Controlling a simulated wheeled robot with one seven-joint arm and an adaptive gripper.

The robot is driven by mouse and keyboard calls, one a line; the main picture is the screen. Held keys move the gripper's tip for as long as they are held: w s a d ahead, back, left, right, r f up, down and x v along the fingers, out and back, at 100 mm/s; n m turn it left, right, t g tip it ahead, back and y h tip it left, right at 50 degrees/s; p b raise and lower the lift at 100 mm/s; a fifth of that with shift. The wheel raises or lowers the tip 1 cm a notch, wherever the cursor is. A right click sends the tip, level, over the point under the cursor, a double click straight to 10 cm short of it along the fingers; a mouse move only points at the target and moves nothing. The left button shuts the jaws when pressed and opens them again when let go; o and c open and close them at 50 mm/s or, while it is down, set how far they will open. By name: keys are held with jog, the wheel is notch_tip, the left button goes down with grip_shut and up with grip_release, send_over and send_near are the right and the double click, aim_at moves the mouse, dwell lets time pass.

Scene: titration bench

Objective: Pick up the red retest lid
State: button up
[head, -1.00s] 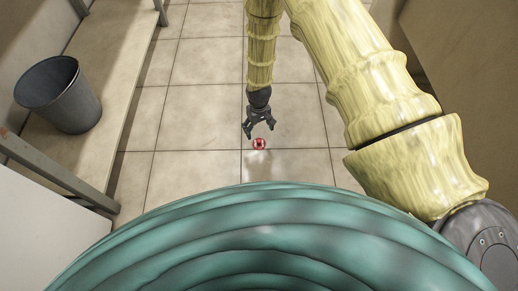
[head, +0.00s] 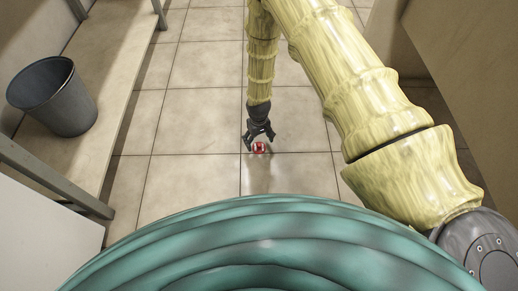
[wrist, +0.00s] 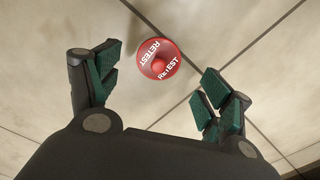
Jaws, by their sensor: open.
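The red retest lid (head: 259,147) lies on the tiled floor, in the middle of the head view. In the wrist view the lid (wrist: 159,59) is a red disc with a round knob and white "RETEST" lettering. My gripper (head: 259,143) is right at the lid in the head view. In the wrist view my gripper (wrist: 158,85) is open, with green-padded fingers spread left and right. The lid shows between and a little beyond the fingertips. Nothing is between the pads.
A dark grey bin (head: 56,97) stands on a low shelf (head: 105,95) at the left. A white surface (head: 45,215) is at the lower left. A brown panel (head: 465,80) rises at the right. The tiled floor (head: 190,130) around the lid is clear.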

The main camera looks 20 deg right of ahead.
aim_at(259, 145)
notch_tip(259, 145, down, 4)
jog(key=shift+d+r+b, duration=0.1)
jog(key=shift+b, duration=0.95)
jog(key=c, duration=0.9)
jog(key=shift+r, duration=0.1)
